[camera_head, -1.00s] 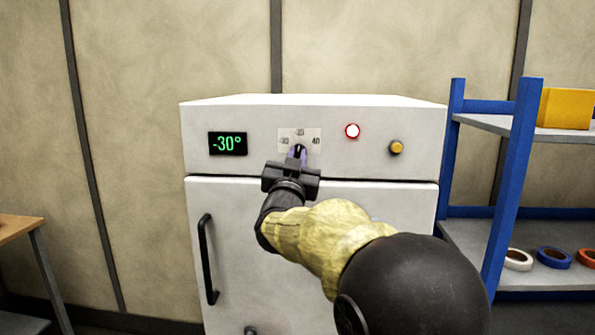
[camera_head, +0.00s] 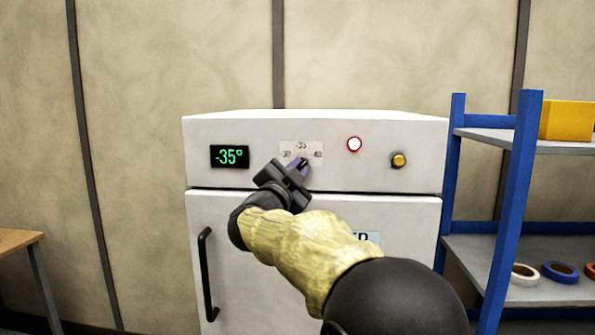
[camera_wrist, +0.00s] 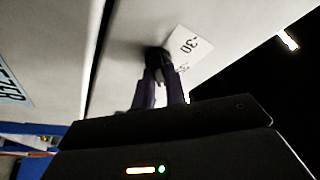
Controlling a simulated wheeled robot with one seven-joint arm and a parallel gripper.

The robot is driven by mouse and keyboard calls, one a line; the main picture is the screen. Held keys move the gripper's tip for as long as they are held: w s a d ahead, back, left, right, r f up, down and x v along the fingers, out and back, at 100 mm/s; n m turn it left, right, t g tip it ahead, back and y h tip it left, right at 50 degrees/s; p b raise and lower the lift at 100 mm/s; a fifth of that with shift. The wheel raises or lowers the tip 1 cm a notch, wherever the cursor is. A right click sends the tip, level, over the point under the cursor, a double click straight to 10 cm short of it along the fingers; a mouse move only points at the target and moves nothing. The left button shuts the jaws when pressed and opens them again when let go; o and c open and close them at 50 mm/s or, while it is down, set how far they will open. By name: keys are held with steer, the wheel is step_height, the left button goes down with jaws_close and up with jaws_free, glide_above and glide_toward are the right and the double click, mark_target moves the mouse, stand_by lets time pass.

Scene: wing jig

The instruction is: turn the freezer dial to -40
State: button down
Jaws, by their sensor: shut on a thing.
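The white freezer (camera_head: 230,178) stands against the wall. Its display (camera_head: 229,157) reads -35° in green. The dial's scale plate (camera_head: 315,147) sits right of the display, with small marks that are hard to read now. My gripper (camera_head: 299,165) is at the plate, tilted, its fingers shut on the dial. The dark dial (camera_wrist: 157,60) shows between the fingertips in the wrist view, where the gripper (camera_wrist: 160,80) also appears, beside the plate with a "30" mark. In the head view the dial is mostly hidden by the fingers.
A red-ringed lit lamp (camera_head: 354,144) and a yellow button (camera_head: 398,160) are on the panel to the right. The black door handle (camera_head: 206,275) is below. A blue-framed shelf (camera_head: 512,200) with tape rolls stands at the right. A wooden table (camera_head: 18,240) is at the left.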

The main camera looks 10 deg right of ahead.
steer(key=shift+r, duration=0.25)
steer(key=c, duration=1.4)
jaws_free()
steer(key=shift+f, duration=0.1)
steer(key=shift+c, duration=0.2)
steer(key=shift+w+f, duration=0.1)
steer(key=shift+d, duration=0.1)
steer(key=b+v, duration=0.2)
steer(key=v, duration=1.5)
steer(key=shift+f+b, duration=0.2)
steer(key=shift+b, duration=0.1)
